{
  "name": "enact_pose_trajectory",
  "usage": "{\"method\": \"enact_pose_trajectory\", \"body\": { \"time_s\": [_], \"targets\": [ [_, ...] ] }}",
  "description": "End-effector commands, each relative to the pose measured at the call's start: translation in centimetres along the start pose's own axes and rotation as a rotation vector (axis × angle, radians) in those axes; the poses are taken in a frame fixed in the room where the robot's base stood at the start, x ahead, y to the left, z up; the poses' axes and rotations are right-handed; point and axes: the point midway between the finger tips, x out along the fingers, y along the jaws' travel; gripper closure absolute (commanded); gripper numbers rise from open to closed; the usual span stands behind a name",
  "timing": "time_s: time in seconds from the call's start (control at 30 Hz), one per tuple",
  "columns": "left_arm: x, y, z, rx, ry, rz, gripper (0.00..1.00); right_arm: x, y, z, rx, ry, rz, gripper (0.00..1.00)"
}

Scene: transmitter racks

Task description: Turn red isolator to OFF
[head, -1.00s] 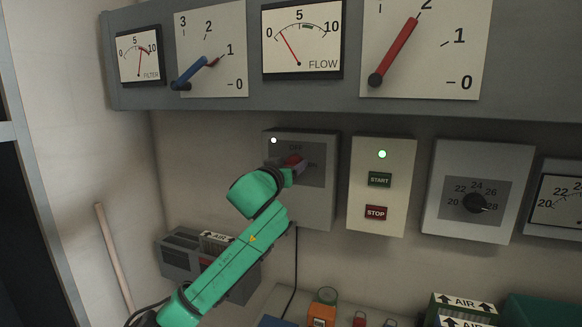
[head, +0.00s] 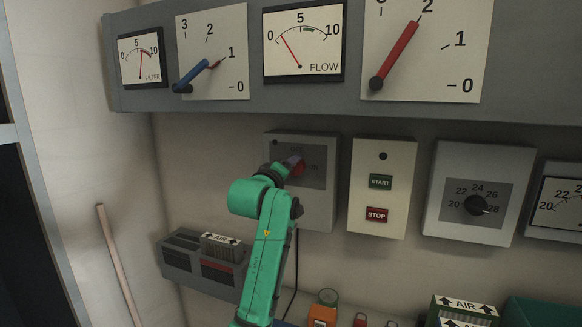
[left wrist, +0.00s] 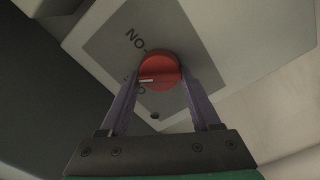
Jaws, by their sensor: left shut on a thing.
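The red isolator (head: 299,168) is a round knob on a grey box (head: 318,205) on the wall. In the left wrist view the knob (left wrist: 160,62) has a white mark pointing left, toward a label partly hidden by a finger; the ON label stands above it. In the head view the OFF label is above the knob and ON is to its right. My left gripper (head: 290,163) is at the knob; its purple fingers (left wrist: 161,76) close on both sides of it in the left wrist view. My right gripper is out of view.
A START/STOP box (head: 378,220) and a dial box (head: 470,232) stand to the right. A grey panel (head: 300,106) with gauges and levers overhangs above. A slotted grey unit (head: 190,252) is at lower left. The small lamps on the isolator and START/STOP boxes are dark.

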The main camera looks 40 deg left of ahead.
Motion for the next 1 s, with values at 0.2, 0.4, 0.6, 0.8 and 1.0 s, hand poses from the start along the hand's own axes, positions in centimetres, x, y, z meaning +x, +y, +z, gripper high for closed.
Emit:
{"method": "enact_pose_trajectory", "body": {
  "time_s": [0.2,0.4,0.6,0.8,1.0],
  "targets": [
    [0.0,0.1,0.0,-0.205,-0.002,0.000,0.92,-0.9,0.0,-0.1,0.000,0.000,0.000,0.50],
    [0.0,0.0,0.0,-0.367,-0.002,-0.001,0.92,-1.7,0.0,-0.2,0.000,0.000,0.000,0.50],
    [0.0,-0.1,0.0,-0.486,0.000,-0.002,0.92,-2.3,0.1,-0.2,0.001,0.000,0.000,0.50],
    [0.0,-0.3,0.1,-0.552,0.000,-0.002,0.92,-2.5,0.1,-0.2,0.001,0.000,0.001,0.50],
    [0.0,-0.3,0.1,-0.575,0.000,-0.002,0.92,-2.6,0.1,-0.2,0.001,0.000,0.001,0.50]
  ]
}}
